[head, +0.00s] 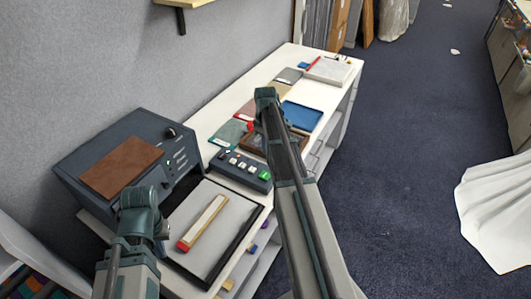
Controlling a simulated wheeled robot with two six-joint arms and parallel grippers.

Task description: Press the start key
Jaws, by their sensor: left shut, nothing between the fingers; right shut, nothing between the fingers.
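A dark key box (238,174) stands on the white table, with a row of small pale keys and a larger green key (264,175) at its right end. I cannot read any label, so I cannot tell for certain which is the start key. My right gripper (266,97) is above the table, beyond the key box, and its fingers are mostly hidden by my own arm. My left gripper (160,228) is low at the left, by the framed tray's left edge. Both are shut and empty, apart from the keys.
A dark machine (75,176) with a brown top panel stands left of the key box. A black-framed tray (236,244) holding a pale bar with a red end (203,222) lies in front. Cards, a blue tray (302,115) and papers lie further back.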

